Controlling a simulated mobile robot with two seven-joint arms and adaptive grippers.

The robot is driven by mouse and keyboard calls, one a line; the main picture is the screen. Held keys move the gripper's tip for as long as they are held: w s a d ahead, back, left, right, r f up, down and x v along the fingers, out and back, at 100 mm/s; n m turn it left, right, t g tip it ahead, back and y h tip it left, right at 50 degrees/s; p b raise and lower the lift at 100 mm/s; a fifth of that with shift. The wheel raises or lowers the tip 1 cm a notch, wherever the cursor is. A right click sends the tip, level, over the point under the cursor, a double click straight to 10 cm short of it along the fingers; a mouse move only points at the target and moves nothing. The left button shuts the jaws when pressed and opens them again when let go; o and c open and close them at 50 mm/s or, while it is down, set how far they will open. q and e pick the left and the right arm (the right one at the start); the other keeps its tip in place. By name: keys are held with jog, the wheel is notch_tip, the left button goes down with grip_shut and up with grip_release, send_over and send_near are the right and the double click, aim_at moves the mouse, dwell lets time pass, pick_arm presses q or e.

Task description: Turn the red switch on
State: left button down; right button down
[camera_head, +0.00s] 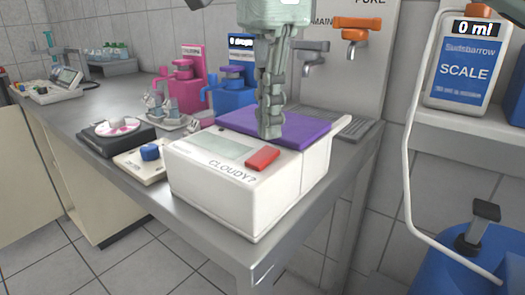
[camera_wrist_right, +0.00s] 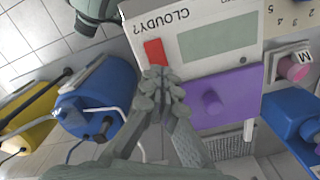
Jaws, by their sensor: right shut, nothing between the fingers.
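The red switch (camera_head: 262,158) is a flat red block on the front top edge of a white box (camera_head: 205,190) marked "CLOUDY?". The box has a grey-green display and a purple lid. My right gripper (camera_head: 269,132) points down just behind the switch, over the lid's front edge. It is shut and empty. In the right wrist view, the switch (camera_wrist_right: 153,52) shows just beyond the closed fingertips (camera_wrist_right: 157,76). I cannot tell whether they touch it. The switch's tilt is not clear. My left gripper is not in the head view.
The box stands near the right end of a grey bench (camera_head: 65,115). A cream dial unit with a blue knob (camera_head: 150,152) and a black plate (camera_head: 117,136) are left of it. Pink (camera_head: 181,73) and blue (camera_head: 236,85) dispensers stand behind. An orange tap (camera_head: 350,30) is on the wall.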

aim_at(269, 150)
jog(key=shift+f+b, duration=0.75)
jog(key=shift+f, duration=0.45)
dwell(0.9)
jog(key=shift+r, duration=0.1)
jog(key=shift+r+p, duration=3)
jog(key=shift+r, duration=0.45)
